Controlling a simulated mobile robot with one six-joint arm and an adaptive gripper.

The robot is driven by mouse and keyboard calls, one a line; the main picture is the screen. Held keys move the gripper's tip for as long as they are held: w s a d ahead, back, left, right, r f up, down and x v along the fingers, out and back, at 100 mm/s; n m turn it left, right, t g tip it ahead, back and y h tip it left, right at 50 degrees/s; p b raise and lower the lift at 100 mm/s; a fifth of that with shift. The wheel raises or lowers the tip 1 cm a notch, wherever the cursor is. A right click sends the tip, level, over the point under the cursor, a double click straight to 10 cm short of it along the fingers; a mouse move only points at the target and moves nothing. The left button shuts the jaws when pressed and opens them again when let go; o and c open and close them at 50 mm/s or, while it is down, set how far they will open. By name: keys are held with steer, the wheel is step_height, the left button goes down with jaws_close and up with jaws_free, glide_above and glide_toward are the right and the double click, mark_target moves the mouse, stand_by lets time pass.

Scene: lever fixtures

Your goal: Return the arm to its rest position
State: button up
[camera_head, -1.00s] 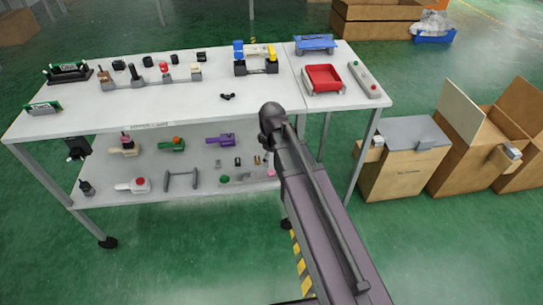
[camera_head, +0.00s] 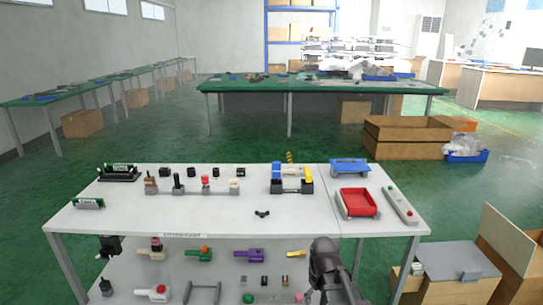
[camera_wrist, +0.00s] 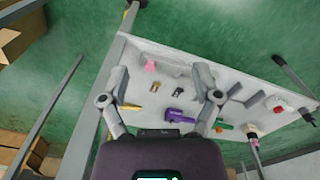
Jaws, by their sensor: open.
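My gripper (camera_wrist: 162,80) is open in the wrist view, its two fingers spread wide with nothing between them. The white lower shelf (camera_wrist: 232,75) of the lever table lies beyond the fingers. A dark rounded link of my arm (camera_head: 325,262) shows at the bottom of the head view, in front of the table's near edge. My gripper itself is not visible in the head view. The white tabletop (camera_head: 215,228) carries a row of lever fixtures (camera_head: 192,185), a red tray (camera_head: 358,203) and a blue tray (camera_head: 350,167).
A purple-handled fixture (camera_head: 250,256) sits on the lower shelf and also shows in the wrist view (camera_wrist: 180,117). Table legs frame the shelf. Cardboard boxes (camera_head: 450,290) stand at the right. A green workbench (camera_head: 250,86) is behind, with open green floor between.

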steer(key=s+d+m, duration=0.3)
steer(key=s+m, duration=0.2)
step_height(320, 180, up, 24)
steer(key=p, duration=2.3)
steer(key=shift+w+f+p, duration=0.2)
steer(key=shift+w+p, duration=0.1)
steer(key=c, duration=0.3)
steer(key=shift+c, duration=0.2)
